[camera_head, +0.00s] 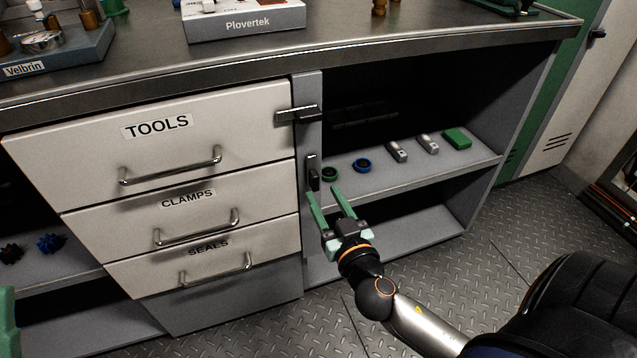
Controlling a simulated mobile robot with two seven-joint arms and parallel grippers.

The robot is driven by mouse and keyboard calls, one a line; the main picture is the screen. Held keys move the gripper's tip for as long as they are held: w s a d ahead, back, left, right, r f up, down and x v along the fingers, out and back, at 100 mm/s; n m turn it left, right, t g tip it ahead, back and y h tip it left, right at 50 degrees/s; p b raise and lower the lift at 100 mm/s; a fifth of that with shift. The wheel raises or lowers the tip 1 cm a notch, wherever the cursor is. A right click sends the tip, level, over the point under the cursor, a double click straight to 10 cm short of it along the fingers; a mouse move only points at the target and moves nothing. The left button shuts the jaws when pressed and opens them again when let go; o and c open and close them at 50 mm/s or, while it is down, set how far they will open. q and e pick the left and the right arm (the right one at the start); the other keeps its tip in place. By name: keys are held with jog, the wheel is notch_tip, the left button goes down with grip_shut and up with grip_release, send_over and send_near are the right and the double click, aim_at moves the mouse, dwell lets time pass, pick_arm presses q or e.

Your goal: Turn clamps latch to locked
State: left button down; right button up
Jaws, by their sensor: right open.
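The CLAMPS drawer (188,213) is shut, the middle of three labelled drawers. The clamps latch (313,174) is a small dark bar on the grey post (309,140) to its right. It stands upright along the post and does not cross the drawer front. My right gripper (323,192) is open and empty, its two green fingers pointing up at the post just below the latch. I cannot tell whether a finger touches it. A green piece at the lower left edge may be part of my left gripper (6,318); its fingers cannot be made out.
The TOOLS latch (298,115) lies sideways across the TOOLS drawer edge (220,115). The SEALS drawer (200,265) is below. The open shelf (420,177) on the right holds rings and small parts. The worktop (330,58) overhangs above.

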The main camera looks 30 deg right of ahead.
aim_at(317, 184)
jog(key=shift+x, duration=1.95)
jog(key=shift+a, duration=0.1)
grip_shut()
